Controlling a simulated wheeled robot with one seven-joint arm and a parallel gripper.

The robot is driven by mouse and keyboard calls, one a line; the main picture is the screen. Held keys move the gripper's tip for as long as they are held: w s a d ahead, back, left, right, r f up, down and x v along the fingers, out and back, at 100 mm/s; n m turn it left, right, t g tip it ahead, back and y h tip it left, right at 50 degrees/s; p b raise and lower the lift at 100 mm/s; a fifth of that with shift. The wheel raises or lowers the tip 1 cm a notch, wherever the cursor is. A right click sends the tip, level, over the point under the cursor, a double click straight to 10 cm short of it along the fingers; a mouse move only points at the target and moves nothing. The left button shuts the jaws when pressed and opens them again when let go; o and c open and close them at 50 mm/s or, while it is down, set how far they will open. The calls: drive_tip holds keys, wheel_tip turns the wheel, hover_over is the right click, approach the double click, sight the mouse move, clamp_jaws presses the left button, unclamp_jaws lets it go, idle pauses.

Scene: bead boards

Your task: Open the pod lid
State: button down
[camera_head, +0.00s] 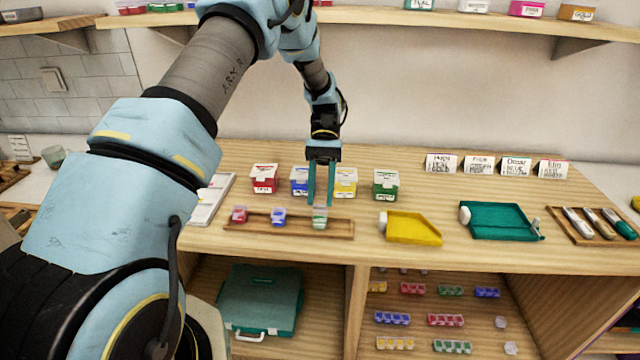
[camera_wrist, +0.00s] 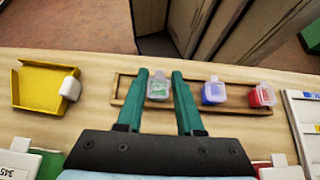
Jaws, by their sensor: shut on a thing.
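In the wrist view the pod (camera_wrist: 158,89) lies between the fingertips (camera_wrist: 159,76). Its lid looks closed, though the fingers partly hide it. A blue pod (camera_head: 279,217) and a red pod (camera_head: 239,215) stand further left in the same tray, apart from my gripper.
Behind the tray stand red (camera_head: 264,179), blue (camera_head: 299,186), yellow (camera_head: 347,186) and green (camera_head: 386,186) boxes. A yellow board (camera_head: 412,232) and a green board (camera_head: 495,220) lie to the right. A wooden tray of pens (camera_head: 596,226) is at far right.

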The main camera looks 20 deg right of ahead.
drive_tip(key=g+p, duration=0.1)
drive_tip(key=w+g+y+p, duration=0.1)
drive_tip(key=p, duration=0.1)
drive_tip(key=shift+d, duration=0.2)
drive_tip(key=g+p, duration=0.1)
drive_tip(key=p, duration=0.2)
drive_tip(key=shift+w+d+f+y, duration=0.1)
drive_tip(key=shift+w+y, duration=0.05)
drive_tip(key=shift+y, duration=0.15)
drive_tip(key=shift+w+f+g+p, duration=0.1)
drive_tip(key=shift+f+g+p, duration=0.1)
drive_tip(key=shift+g+p, duration=0.15)
drive_tip(key=c, duration=0.5)
unclamp_jaws()
drive_tip(key=shift+r, duration=0.15)
